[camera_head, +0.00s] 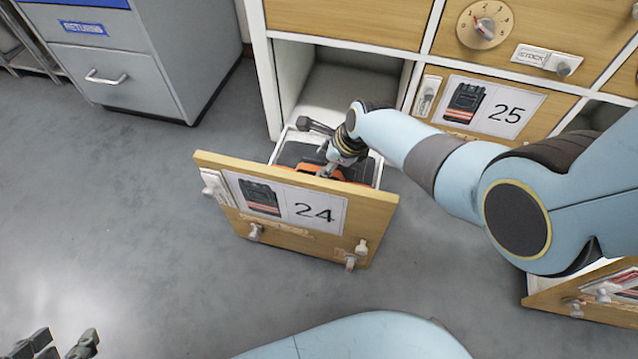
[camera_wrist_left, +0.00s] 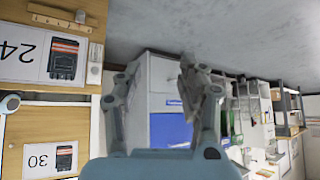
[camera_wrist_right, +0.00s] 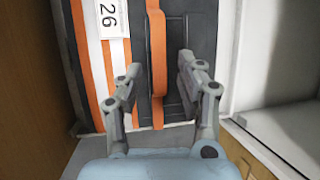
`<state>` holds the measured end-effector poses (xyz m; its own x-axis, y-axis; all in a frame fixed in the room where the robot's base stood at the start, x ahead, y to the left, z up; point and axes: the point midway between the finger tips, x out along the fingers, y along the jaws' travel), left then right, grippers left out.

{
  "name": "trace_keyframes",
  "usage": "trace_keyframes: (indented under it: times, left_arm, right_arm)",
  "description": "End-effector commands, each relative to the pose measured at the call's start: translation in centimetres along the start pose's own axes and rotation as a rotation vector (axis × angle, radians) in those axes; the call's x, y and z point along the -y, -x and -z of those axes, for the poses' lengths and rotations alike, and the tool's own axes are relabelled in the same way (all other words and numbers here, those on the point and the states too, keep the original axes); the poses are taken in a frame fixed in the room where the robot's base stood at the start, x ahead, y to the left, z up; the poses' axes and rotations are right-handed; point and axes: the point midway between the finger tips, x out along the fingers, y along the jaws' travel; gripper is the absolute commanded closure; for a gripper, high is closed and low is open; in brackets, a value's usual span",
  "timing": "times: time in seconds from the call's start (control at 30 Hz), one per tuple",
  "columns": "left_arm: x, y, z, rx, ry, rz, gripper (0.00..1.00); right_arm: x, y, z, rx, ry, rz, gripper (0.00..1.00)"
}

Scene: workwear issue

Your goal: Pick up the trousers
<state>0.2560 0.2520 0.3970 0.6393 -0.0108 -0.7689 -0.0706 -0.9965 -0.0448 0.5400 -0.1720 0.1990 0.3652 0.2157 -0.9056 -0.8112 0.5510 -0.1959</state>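Folded dark trousers with orange and white bands (camera_wrist_right: 175,30) lie in the open drawer marked 24 (camera_head: 215,168). A small part of the trousers shows in the head view (camera_head: 293,154). In the right wrist view, a tag reading 26 (camera_wrist_right: 112,20) lies on them and an orange strap (camera_wrist_right: 157,45) runs across them. My right gripper (camera_wrist_right: 160,66) is open, with the strap between its spread fingers; I cannot tell whether they touch the cloth. My right arm hides part of the drawer. My left gripper (camera_wrist_left: 165,75) is open and empty, away at the lower left.
The drawer front has several knobs and hooks. A wooden cabinet stands behind, with drawer 25 (camera_head: 545,112) and a dial (camera_head: 484,25). Another open drawer (camera_head: 590,300) is at the lower right. A grey metal cabinet (camera_head: 150,60) stands at the upper left. The floor at left is clear.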

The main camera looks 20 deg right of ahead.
Motion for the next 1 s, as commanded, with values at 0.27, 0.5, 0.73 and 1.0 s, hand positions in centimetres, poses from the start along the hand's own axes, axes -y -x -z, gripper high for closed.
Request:
trace_keyframes:
  times: [0.27,0.5,0.73,1.0]
  left_arm:
    - [-0.4,-1.2,-2.2,-0.177,-0.008,0.003,0.60]
    - [-0.6,-0.9,1.1,-0.423,-0.026,0.004,0.60]
    - [-0.8,0.0,4.3,-0.594,-0.041,0.003,0.60]
    - [-0.8,0.2,4.8,-0.615,-0.043,0.003,0.60]
  right_arm:
    - [-0.4,-2.3,0.2,-0.003,0.000,-0.004,0.62]
    - [-0.3,-3.9,0.1,-0.003,0.000,-0.004,0.62]
    - [-0.2,-4.7,0.0,-0.002,-0.001,-0.002,0.62]
    - [-0.1,-4.7,-0.1,0.000,0.000,-0.001,0.62]
